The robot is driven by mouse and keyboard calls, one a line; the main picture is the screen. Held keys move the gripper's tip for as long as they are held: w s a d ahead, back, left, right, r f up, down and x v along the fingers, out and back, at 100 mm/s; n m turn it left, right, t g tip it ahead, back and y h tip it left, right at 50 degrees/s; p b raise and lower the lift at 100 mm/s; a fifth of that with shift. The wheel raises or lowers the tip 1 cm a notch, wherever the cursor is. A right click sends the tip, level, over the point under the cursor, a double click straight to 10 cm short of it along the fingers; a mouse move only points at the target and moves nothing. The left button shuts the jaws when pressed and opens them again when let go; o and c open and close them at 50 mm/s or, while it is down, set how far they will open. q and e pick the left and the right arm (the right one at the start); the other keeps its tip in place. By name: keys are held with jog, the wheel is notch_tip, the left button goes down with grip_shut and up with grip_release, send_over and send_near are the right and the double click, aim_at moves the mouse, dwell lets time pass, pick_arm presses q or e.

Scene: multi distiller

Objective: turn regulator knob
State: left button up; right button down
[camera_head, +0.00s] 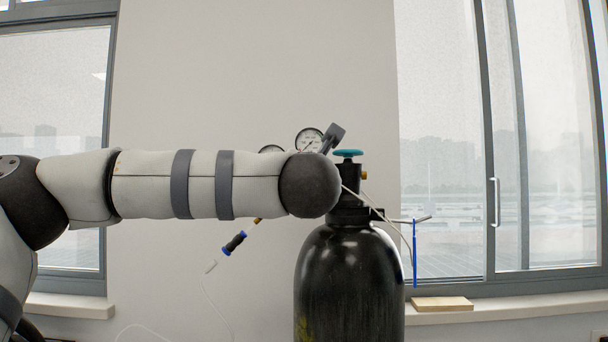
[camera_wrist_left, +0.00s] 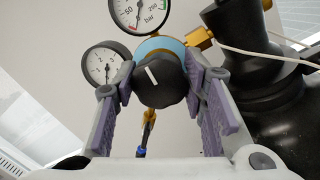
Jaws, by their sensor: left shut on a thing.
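The regulator knob (camera_wrist_left: 160,82) is black with a white mark, and it sits in front of a blue ring between two pressure gauges in the left wrist view. My left gripper (camera_wrist_left: 160,88) is shut on the knob, with one purple-padded finger on each side of it. In the head view, my left arm reaches across from the left and hides the knob and most of the gripper. One gauge (camera_head: 309,140) shows above my arm, beside the teal valve handwheel (camera_head: 348,153) of the black gas cylinder (camera_head: 349,285). My right gripper is not in view.
A blue-handled tool or fitting (camera_head: 234,243) with a thin white tube hangs below my arm. A thin blue rod (camera_head: 414,255) hangs at the cylinder's right. A wooden block (camera_head: 441,304) lies on the right windowsill. Windows stand on both sides.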

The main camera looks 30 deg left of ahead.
pick_arm(q)
jog(key=shift+r, duration=0.1)
dwell(0.4)
jog(key=o, duration=1.2)
jog(key=shift+c, duration=0.2)
jog(key=v, duration=1.2)
jog(key=shift+w+d, duration=0.1)
